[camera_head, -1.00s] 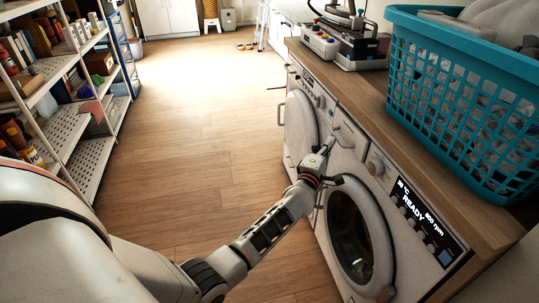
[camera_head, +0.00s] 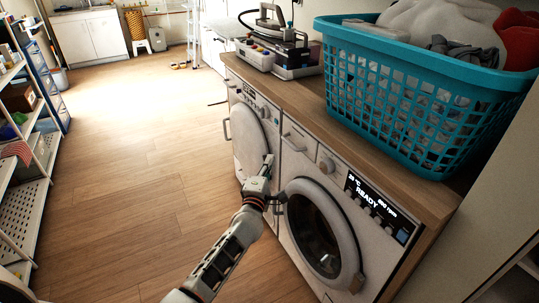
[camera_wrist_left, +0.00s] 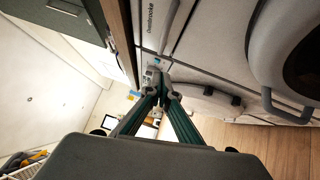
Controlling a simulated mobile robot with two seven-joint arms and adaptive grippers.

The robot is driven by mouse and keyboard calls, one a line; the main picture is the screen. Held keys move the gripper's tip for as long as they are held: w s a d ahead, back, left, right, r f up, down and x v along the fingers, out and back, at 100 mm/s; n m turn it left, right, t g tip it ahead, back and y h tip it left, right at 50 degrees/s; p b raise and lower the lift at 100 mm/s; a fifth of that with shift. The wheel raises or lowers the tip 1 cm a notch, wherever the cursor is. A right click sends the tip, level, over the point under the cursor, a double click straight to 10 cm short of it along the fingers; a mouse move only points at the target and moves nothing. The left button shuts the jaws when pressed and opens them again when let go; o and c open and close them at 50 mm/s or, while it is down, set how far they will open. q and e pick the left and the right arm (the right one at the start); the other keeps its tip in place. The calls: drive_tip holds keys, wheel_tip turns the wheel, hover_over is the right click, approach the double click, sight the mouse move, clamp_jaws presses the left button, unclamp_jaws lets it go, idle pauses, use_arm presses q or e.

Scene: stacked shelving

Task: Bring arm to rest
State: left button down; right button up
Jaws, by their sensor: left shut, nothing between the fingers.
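My left gripper (camera_head: 268,160) is shut and empty in the head view. It is in front of the gap between two front-loading machines, and my left arm reaches up to it from the bottom of the picture. In the left wrist view the fingertips (camera_wrist_left: 158,72) meet, with nothing held. I cannot tell whether the gripper touches a machine. The near washing machine (camera_head: 290,165) has a round dark door and a lit display reading READY. The far machine (camera_head: 238,108) stands to its left. My right gripper is in neither view.
A wooden counter (camera_head: 310,122) lies over the machines. It carries a teal laundry basket (camera_head: 400,100) with clothes and a steam iron unit (camera_head: 275,50). Shelving (camera_head: 30,205) stands at the left. The wooden floor (camera_head: 130,160) between is open.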

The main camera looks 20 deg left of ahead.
use_arm(q)
drive_tip(key=s+d+f+m+g+h+p, duration=0.1)
drive_tip(key=s+d+f+m+g+p, duration=0.1)
drive_tip(key=s+m, duration=0.6)
drive_tip(key=s+d+f+m+g+h+p, duration=0.2)
drive_tip(key=s+f+m+g+p, duration=0.2)
drive_tip(key=s, duration=1.8)
drive_tip(key=s+d+f+m+g+h+p, duration=0.1)
drive_tip(key=s+f+m, duration=0.5)
drive_tip(key=s+m, duration=0.7)
drive_tip(key=s+d+g+p, duration=0.1)
drive_tip(key=s+d, duration=0.1)
drive_tip(key=s, duration=0.1)
drive_tip(key=shift+f+g+h+p, duration=0.25)
drive_tip(key=shift+g+h+p, duration=0.05)
drive_tip(key=shift+g+p, duration=0.1)
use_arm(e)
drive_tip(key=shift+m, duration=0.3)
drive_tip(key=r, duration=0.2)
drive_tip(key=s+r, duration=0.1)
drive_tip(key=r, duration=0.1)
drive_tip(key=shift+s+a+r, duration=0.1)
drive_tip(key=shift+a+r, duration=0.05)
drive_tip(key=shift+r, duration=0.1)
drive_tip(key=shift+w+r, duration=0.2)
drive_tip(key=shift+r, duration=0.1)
